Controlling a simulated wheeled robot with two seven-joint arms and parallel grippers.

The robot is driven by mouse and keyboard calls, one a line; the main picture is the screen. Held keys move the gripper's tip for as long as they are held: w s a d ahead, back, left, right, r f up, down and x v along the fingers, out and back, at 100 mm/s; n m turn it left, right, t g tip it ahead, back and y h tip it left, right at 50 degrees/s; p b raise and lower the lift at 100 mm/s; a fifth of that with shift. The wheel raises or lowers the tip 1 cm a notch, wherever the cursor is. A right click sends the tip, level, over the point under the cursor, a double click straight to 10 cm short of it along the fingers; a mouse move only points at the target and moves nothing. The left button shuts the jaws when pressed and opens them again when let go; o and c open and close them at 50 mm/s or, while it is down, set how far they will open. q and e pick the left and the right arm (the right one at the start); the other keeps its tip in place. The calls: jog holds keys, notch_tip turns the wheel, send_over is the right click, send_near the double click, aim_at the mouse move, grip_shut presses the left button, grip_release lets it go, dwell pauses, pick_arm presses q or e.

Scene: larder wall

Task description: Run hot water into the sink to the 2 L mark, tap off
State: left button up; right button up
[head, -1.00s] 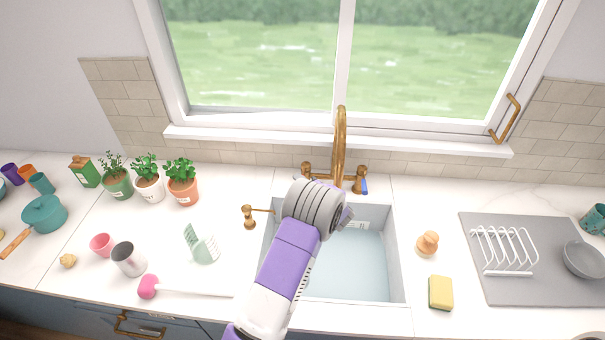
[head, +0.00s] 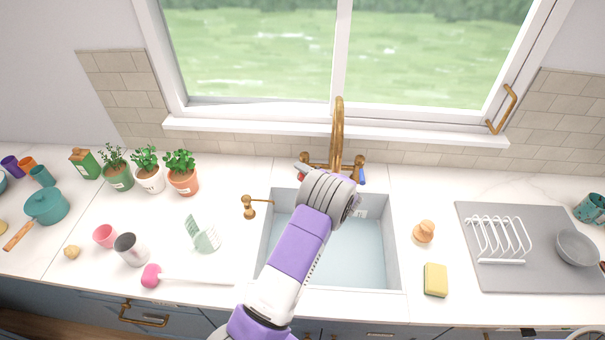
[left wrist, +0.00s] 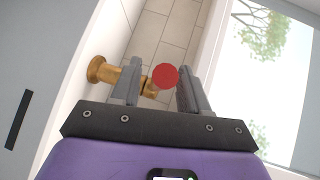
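The brass tap (head: 338,130) stands behind the sink (head: 397,250). Its blue-marked handle (head: 361,173) is on the right, and its red-marked handle (head: 302,171) is on the left, partly behind my left wrist. In the left wrist view the round red end (left wrist: 165,76) shows between the two fingers of my left gripper (left wrist: 160,68). The fingers are apart; I cannot tell whether either touches the handle. The sink floor looks pale blue; I cannot tell the water level. A small white label (head: 360,213) is on its back wall, its marks too small to read. No stream shows. My right gripper is not in view.
A brass dispenser (head: 250,207) stands left of the sink. A wooden-handled brush (head: 424,232) and yellow sponge (head: 435,280) lie to the right, before a grey mat (head: 475,280) with a rack. Potted herbs (head: 182,172), cups and a pink-headed tool (head: 152,277) are left.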

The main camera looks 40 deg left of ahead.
pick_arm(q)
jog(key=shift+d, duration=0.1)
jog(key=v, duration=0.7)
jog(key=shift+d, duration=0.2)
dwell(0.4)
